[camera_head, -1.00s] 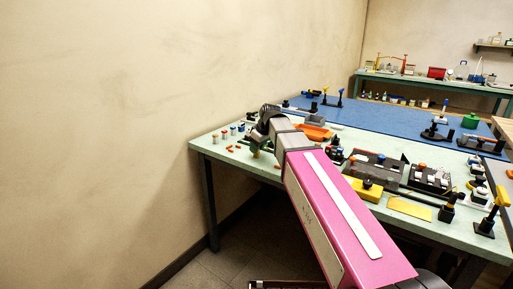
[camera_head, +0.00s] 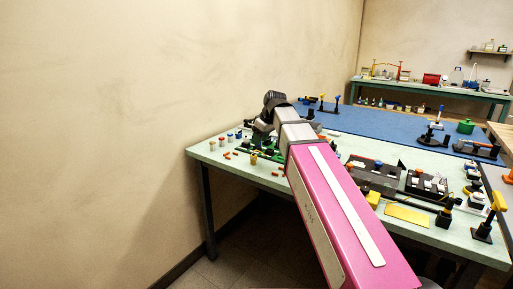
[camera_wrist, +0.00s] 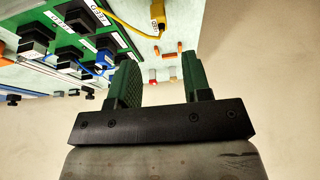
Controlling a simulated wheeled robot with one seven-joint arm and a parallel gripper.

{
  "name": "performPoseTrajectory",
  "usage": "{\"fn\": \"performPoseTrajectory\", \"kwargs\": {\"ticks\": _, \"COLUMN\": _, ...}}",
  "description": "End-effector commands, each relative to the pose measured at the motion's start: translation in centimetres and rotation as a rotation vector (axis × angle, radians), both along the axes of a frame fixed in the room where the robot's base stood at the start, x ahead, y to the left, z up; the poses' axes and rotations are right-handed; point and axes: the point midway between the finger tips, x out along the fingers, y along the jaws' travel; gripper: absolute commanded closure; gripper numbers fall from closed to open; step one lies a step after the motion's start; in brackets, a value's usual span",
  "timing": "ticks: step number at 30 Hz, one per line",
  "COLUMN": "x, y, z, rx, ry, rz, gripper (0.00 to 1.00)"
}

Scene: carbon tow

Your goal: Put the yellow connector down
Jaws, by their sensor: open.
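The yellow connector (camera_wrist: 157,13) lies on the pale green table top at the top of the wrist view. A yellow cable (camera_wrist: 122,22) runs from it toward the left. My gripper (camera_wrist: 160,68) is open, with its two green fingers apart and nothing between them. The connector lies beyond the fingertips and apart from them. In the head view my arm hides the gripper's fingers, and I cannot surely pick out the connector there.
A green board (camera_wrist: 65,65) with black blocks and white labels is left of the fingers in the wrist view. Small orange pieces (camera_wrist: 169,56) lie near the connector. In the head view, several fixtures crowd the table's right side, and a blue mat (camera_head: 375,125) lies behind.

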Motion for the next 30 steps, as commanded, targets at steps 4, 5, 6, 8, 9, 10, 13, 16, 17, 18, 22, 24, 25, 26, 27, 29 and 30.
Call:
{"fn": "performPoseTrajectory", "kwargs": {"ticks": 4, "x": -0.4, "y": -0.6, "z": 1.9, "rx": 0.0, "ry": -0.001, "rz": 0.0, "gripper": 0.55}}
{"fn": "performPoseTrajectory", "kwargs": {"ticks": 5, "x": -0.5, "y": -0.7, "z": 2.1, "rx": 0.0, "ry": -0.001, "rz": 0.0, "gripper": 0.55}}
{"fn": "performPoseTrajectory", "kwargs": {"ticks": 6, "x": -0.5, "y": -0.8, "z": 2.5, "rx": 0.0, "ry": -0.002, "rz": 0.001, "gripper": 0.55}}
{"fn": "performPoseTrajectory", "kwargs": {"ticks": 8, "x": -0.6, "y": -0.9, "z": 2.9, "rx": 0.0, "ry": -0.002, "rz": 0.001, "gripper": 0.55}}
{"fn": "performPoseTrajectory", "kwargs": {"ticks": 9, "x": -0.7, "y": -1.0, "z": 3.0, "rx": 0.001, "ry": -0.001, "rz": 0.001, "gripper": 0.55}}
{"fn": "performPoseTrajectory", "kwargs": {"ticks": 10, "x": -0.7, "y": -1.0, "z": 3.1, "rx": 0.0, "ry": 0.0, "rz": 0.001, "gripper": 0.55}}
{"fn": "performPoseTrajectory", "kwargs": {"ticks": 13, "x": -0.8, "y": -1.1, "z": 3.3, "rx": 0.001, "ry": 0.001, "rz": 0.0, "gripper": 0.55}}
{"fn": "performPoseTrajectory", "kwargs": {"ticks": 16, "x": -0.8, "y": -1.1, "z": 3.3, "rx": 0.001, "ry": 0.001, "rz": 0.0, "gripper": 0.55}}
{"fn": "performPoseTrajectory", "kwargs": {"ticks": 17, "x": -0.8, "y": -1.1, "z": 3.3, "rx": 0.001, "ry": 0.001, "rz": 0.0, "gripper": 0.55}}
{"fn": "performPoseTrajectory", "kwargs": {"ticks": 18, "x": -0.8, "y": -1.1, "z": 3.3, "rx": 0.001, "ry": 0.001, "rz": 0.0, "gripper": 0.55}}
{"fn": "performPoseTrajectory", "kwargs": {"ticks": 22, "x": -0.8, "y": -1.1, "z": 3.3, "rx": 0.0, "ry": 0.0, "rz": 0.0, "gripper": 0.55}}
{"fn": "performPoseTrajectory", "kwargs": {"ticks": 24, "x": -0.8, "y": -1.1, "z": 3.3, "rx": 0.0, "ry": 0.0, "rz": 0.0, "gripper": 0.55}}
{"fn": "performPoseTrajectory", "kwargs": {"ticks": 25, "x": -0.8, "y": -1.1, "z": 3.3, "rx": 0.0, "ry": 0.0, "rz": 0.0, "gripper": 0.55}}
{"fn": "performPoseTrajectory", "kwargs": {"ticks": 26, "x": -0.8, "y": -1.1, "z": 3.3, "rx": 0.0, "ry": 0.0, "rz": 0.0, "gripper": 0.55}}
{"fn": "performPoseTrajectory", "kwargs": {"ticks": 27, "x": -0.8, "y": -1.1, "z": 3.3, "rx": 0.0, "ry": 0.0, "rz": 0.0, "gripper": 0.55}}
{"fn": "performPoseTrajectory", "kwargs": {"ticks": 29, "x": -0.8, "y": -1.1, "z": 3.3, "rx": 0.0, "ry": 0.0, "rz": 0.0, "gripper": 0.55}}
{"fn": "performPoseTrajectory", "kwargs": {"ticks": 30, "x": -0.8, "y": -1.1, "z": 3.3, "rx": 0.0, "ry": 0.0, "rz": 0.0, "gripper": 0.55}}
